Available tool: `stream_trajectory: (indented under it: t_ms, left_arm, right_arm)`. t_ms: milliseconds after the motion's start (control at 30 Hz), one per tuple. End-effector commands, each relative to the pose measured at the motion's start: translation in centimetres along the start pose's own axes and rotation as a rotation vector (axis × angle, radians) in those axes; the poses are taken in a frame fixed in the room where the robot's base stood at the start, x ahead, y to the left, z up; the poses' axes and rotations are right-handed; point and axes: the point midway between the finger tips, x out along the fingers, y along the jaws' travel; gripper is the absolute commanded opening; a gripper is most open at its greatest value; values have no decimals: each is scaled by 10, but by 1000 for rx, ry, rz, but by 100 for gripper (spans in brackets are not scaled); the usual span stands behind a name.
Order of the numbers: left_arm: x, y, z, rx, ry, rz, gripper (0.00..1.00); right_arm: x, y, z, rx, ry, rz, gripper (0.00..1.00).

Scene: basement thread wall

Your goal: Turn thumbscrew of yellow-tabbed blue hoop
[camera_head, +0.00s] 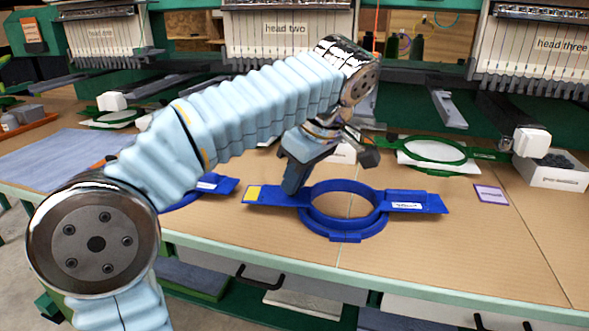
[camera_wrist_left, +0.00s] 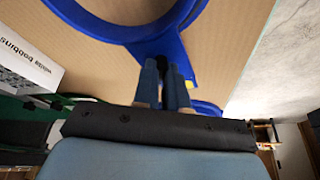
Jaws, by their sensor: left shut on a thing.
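The blue hoop (camera_head: 322,222) with a yellow tab (camera_head: 253,194) lies flat on the workbench, its white-labelled arm (camera_head: 418,203) to the right. My left gripper (camera_head: 291,188) points down at the ring's left side, where the yellow-tabbed arm joins it. Its fingers are almost together, shut on a small part hidden between them, at the place of the thumbscrew. In the left wrist view the fingers (camera_wrist_left: 166,72) reach the blue hoop (camera_wrist_left: 150,40) beside its ring. The thumbscrew itself cannot be made out. My right gripper is in neither view.
Another blue hoop (camera_head: 215,184) lies partly behind my left arm. A green hoop (camera_head: 436,152) lies at the back right, near a purple-edged card (camera_head: 490,194) and a white box (camera_head: 555,172). Machine heads line the back. The bench front right of the blue hoop is clear.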

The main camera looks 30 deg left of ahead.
Motion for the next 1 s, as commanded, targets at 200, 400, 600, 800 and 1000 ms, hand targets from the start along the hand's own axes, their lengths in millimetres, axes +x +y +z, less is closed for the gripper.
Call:
stream_trajectory:
  t_ms: [200, 400, 600, 800, 1000]
  left_arm:
    - [0, 0, 0, -54, 0, -21, 0]
    - [0, 0, 0, -51, 0, -20, 18]
    - [0, 0, 0, -50, 0, -19, 38]
    - [0, 0, 0, -50, 0, -19, 38]
    - [-12, 2, -11, -49, 0, -18, 38]
  right_arm:
    - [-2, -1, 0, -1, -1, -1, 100]
    - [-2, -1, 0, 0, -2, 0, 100]
    - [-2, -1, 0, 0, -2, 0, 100]
    - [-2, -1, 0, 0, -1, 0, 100]
    - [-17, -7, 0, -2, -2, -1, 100]
